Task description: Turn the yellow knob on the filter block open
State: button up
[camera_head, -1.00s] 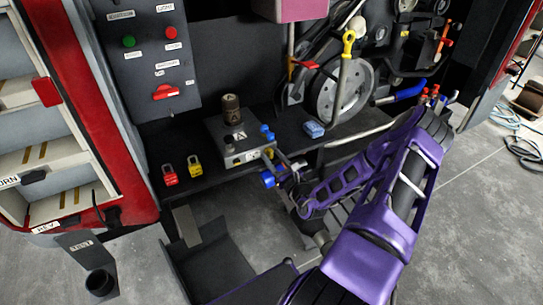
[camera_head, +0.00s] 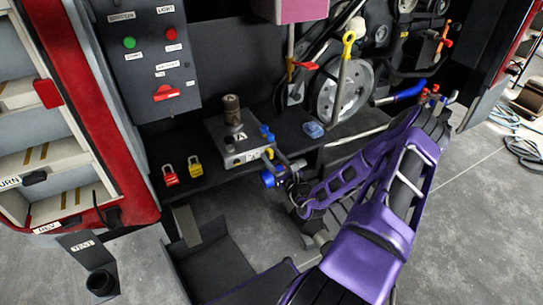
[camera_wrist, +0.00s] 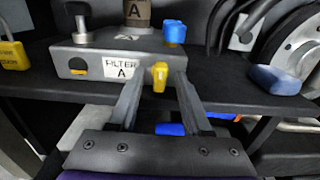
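The filter block (camera_wrist: 100,62) is a grey metal box labelled "FILTER A" on a dark shelf; it also shows in the head view (camera_head: 222,133). Its yellow knob (camera_wrist: 160,77) sticks out from the front face, right of the label, standing roughly upright. The knob shows small in the head view (camera_head: 269,153). My gripper (camera_wrist: 161,82) is open, pointing at the front face. Its fingers stand left and right of the knob, with a gap visible on each side. Whether the fingertips touch the block cannot be told.
A blue knob (camera_wrist: 174,31) and a dark round post (camera_wrist: 78,20) stand on the block's top. A brown cylinder (camera_head: 232,110) rises behind. Red (camera_head: 170,175) and yellow (camera_head: 195,167) padlocks are left on the shelf. A blue lump (camera_wrist: 275,79) lies right.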

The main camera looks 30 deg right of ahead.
grip_shut()
jog(key=shift+r+m+p, duration=0.15)
jog(key=shift+m+p, duration=0.2)
jog(key=shift+m, duration=0.15)
jog(key=m+p, duration=0.1)
jog(key=m, duration=0.2)
jog(key=shift+m+p, duration=0.3)
jog(key=shift+m, duration=0.8)
